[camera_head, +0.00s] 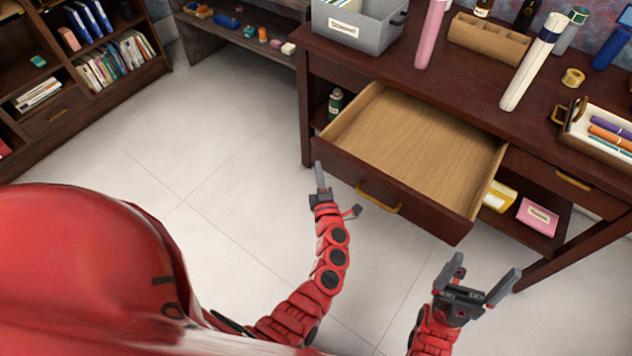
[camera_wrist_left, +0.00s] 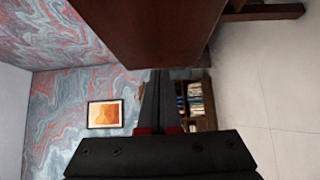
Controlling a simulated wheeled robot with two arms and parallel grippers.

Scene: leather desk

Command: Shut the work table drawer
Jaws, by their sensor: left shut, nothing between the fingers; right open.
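The work table (camera_head: 450,60) is dark wood. Its drawer (camera_head: 420,145) is pulled well out and looks empty, with a light wood bottom, a dark front and a brass handle (camera_head: 378,198). My left gripper (camera_head: 320,166) is shut and empty, pointing up in the picture beside the left end of the drawer front. In the left wrist view, the shut fingers (camera_wrist_left: 155,95) lie just below a large dark wood panel; I cannot tell whether they touch it. My right gripper (camera_head: 485,280) is open and empty, below and right of the drawer in the picture.
On the table top stand a grey bin (camera_head: 362,32), a wooden organizer (camera_head: 488,40), rolled tubes and a pen tray (camera_head: 602,138). A lower shelf holds yellow and pink boxes (camera_head: 537,217). A bookcase (camera_head: 80,70) stands far left. The floor before the drawer is clear.

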